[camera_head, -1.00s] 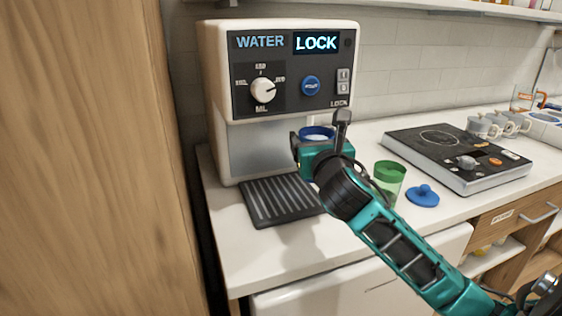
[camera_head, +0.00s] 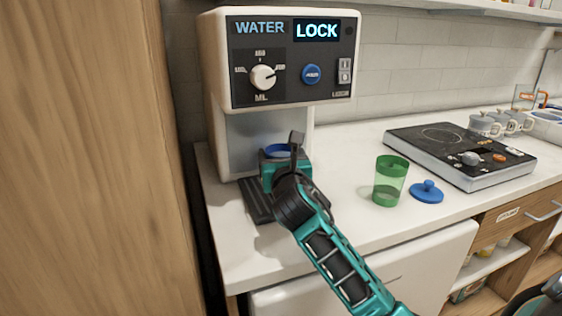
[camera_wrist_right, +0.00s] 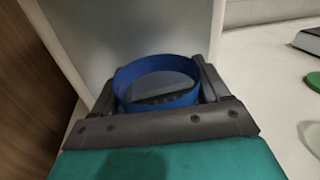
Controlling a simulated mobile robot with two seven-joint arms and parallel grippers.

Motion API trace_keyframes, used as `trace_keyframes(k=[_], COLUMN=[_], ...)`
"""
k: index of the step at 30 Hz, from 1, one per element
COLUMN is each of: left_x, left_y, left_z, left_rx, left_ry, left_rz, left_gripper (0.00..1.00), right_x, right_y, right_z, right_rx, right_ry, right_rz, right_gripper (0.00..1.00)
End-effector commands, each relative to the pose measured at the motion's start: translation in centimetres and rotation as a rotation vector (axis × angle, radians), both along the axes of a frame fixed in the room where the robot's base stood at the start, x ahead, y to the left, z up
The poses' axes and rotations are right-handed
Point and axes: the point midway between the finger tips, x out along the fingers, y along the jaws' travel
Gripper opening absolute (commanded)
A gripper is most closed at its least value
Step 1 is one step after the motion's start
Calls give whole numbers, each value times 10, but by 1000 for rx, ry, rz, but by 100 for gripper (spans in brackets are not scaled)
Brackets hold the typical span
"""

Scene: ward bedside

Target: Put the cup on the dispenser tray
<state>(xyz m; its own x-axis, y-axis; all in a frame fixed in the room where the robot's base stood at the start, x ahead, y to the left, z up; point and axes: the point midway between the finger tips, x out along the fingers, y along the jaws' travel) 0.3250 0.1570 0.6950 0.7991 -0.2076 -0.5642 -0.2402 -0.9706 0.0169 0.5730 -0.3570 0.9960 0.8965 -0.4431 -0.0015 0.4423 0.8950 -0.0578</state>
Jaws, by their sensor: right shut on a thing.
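The blue-rimmed cup (camera_head: 277,151) is mostly hidden behind my right gripper (camera_head: 285,162) in the head view. In the right wrist view my right gripper (camera_wrist_right: 157,95) is shut around the cup (camera_wrist_right: 125,82), with a finger on each side, and its open top faces up. The dispenser (camera_head: 220,60) stands at the back left, its displays reading WATER and LOCK. The dark ribbed dispenser tray (camera_head: 254,203) lies at its foot, partly covered by my gripper. The cup is over or on the tray area; whether it touches cannot be told. My left gripper is not in view.
A green transparent cup (camera_head: 390,182) and a blue lid (camera_head: 427,191) stand on the white counter (camera_head: 340,225) to the right. A black hotplate (camera_head: 460,152) and several grey mugs (camera_head: 486,124) are farther right. A wooden panel (camera_head: 90,160) borders the left.

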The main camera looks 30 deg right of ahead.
Motion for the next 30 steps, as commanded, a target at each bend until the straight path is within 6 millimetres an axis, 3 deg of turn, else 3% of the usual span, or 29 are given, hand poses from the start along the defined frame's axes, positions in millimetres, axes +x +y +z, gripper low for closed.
trace_keyframes(k=[10, 11, 18, 27, 30], left_x=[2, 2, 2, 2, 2], left_y=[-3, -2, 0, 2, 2], left_z=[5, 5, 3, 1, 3], left_rx=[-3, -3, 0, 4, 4], left_ry=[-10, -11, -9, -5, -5], left_rz=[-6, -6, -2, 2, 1], left_gripper=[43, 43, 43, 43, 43], right_x=[0, 0, 0, -1, -10], right_y=[0, 0, 0, 0, 5], right_z=[-2, -2, -2, 1, 1], right_rx=[-2, -2, -1, 0, -2], right_ry=[1, 1, 0, -1, 1], right_rz=[-1, -1, -1, 0, 0], right_gripper=[40, 77, 100, 100, 100])
